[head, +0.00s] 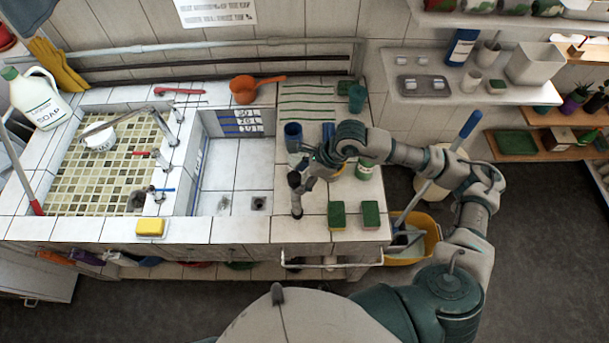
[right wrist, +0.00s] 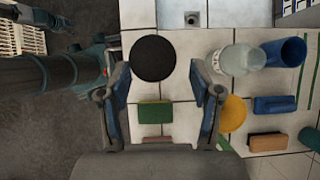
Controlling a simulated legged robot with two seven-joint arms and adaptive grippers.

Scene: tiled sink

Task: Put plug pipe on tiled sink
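The plug pipe appears to be the dark upright piece (head: 297,205) at the front of the right tiled counter, beside the sink basin. In the right wrist view its round black top (right wrist: 154,58) shows between the finger tips, with gaps at both sides. My right gripper (head: 301,176) is just above it with fingers spread, and also shows in the right wrist view (right wrist: 162,88). The tiled sink (head: 238,176) has a bare white-tiled basin with a small drain (head: 258,203), left of the gripper. My left gripper is not in view.
Two green sponges (head: 337,215) (head: 371,213) lie right of the plug pipe. A yellow sponge (head: 151,227) lies on the front ledge. A yellow bucket (head: 413,238) stands on the floor at right.

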